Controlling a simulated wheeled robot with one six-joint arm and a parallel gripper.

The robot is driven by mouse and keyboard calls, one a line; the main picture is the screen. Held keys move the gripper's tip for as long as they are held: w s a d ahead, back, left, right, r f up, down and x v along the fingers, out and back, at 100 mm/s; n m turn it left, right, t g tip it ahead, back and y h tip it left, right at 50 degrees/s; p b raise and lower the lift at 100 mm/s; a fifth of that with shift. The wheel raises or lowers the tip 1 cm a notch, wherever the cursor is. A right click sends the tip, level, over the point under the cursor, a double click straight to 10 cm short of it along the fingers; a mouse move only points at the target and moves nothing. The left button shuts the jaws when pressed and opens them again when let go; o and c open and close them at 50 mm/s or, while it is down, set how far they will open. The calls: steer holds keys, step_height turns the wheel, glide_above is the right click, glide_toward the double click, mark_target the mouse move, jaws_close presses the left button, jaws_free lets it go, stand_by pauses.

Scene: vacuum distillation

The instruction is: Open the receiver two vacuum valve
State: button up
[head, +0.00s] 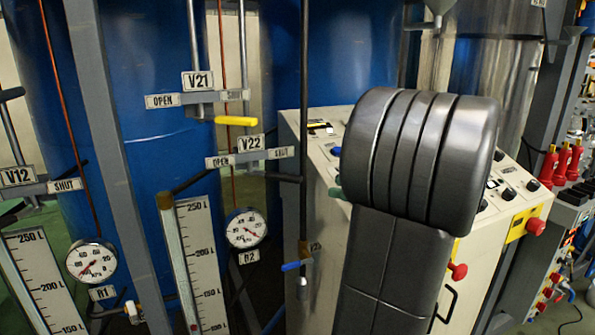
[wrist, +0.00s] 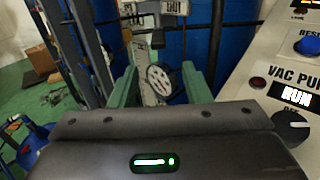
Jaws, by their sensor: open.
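In the head view, receiver two's gauge R2 (head: 245,228) hangs below the V22 plate (head: 250,157), which is marked OPEN on the left and SHUT on the right. Above it is the V21 plate (head: 197,81), with a yellow lever (head: 236,121) lying under its SHUT side. A blue lever (head: 291,266) sits lower, by a partly hidden V23 tag. I cannot clearly make out V22's own lever. My gripper shows in the wrist view (wrist: 160,88) with two green fingers apart and nothing held. A round white gauge (wrist: 158,79) appears beyond and between them.
A control cabinet (head: 318,160) with buttons stands at the right; the wrist view shows its VAC PUMP label and lit RUN display (wrist: 296,97). A grey post (head: 110,150), level scales (head: 203,270) and thin pipes crowd the left. Blue tanks (head: 160,150) stand behind.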

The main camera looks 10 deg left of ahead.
mark_target(284, 174)
steer(key=a, duration=0.4)
steer(key=w+a+p, duration=0.1)
steer(key=a, duration=0.4)
steer(key=w+a+p, duration=0.1)
steer(key=a, duration=0.3)
steer(key=shift+w+a, duration=0.2)
steer(key=shift+a, duration=0.05)
jaws_close()
